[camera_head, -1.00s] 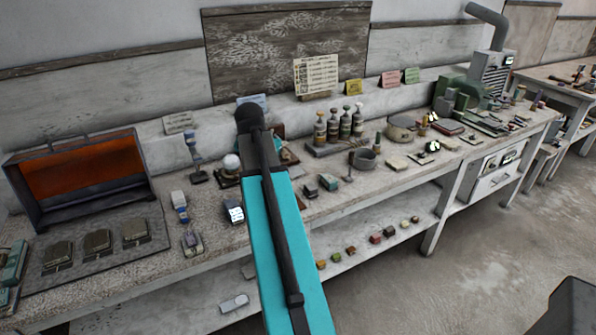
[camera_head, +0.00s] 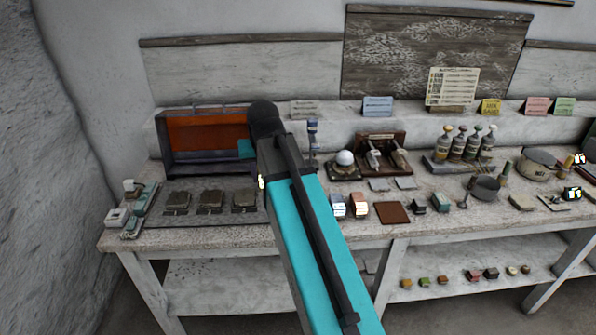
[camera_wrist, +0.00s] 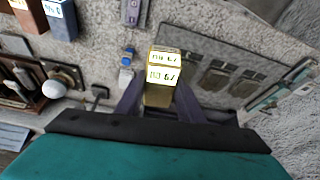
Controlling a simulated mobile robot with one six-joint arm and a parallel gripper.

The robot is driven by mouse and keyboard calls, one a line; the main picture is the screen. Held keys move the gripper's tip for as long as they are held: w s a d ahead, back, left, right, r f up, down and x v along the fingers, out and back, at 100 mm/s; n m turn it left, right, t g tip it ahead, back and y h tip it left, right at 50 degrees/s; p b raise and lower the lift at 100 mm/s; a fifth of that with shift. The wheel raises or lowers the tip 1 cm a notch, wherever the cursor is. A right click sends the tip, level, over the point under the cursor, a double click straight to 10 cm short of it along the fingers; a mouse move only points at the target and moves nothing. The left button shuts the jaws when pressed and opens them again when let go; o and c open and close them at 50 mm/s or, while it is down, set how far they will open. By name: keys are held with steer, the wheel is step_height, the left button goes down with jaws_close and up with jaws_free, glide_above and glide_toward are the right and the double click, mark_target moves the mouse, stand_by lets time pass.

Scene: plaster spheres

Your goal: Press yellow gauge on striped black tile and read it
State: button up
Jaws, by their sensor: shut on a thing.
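My gripper (camera_wrist: 158,94) is shut on the yellow gauge (camera_wrist: 160,92) in the wrist view, with a grey-purple finger on each side of it. The gauge's pale lit display faces the camera with dark characters, seemingly "no G/", not fully legible. In the head view my arm hides the gripper, and only a small bright bit of the gauge (camera_head: 262,182) shows at its left edge. Three dark blocks sit on a dark mat (camera_head: 190,189), which also shows in the wrist view (camera_wrist: 192,52). I cannot make out which tile is the striped black one.
A blue gauge (camera_head: 338,206) and a red gauge (camera_head: 359,206) stand on the bench right of my arm, near a brown tile (camera_head: 393,213). An orange-lined box (camera_head: 205,135) stands behind the mat. A white ball on a stand (camera_head: 345,160) and several bottles (camera_head: 462,145) are farther right.

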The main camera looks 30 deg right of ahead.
steer(key=a+r+n+y, duration=0.1)
steer(key=a+n, duration=0.2)
steer(key=a, duration=0.9)
steer(key=shift+w+a, duration=0.2)
steer(key=shift+w, duration=0.1)
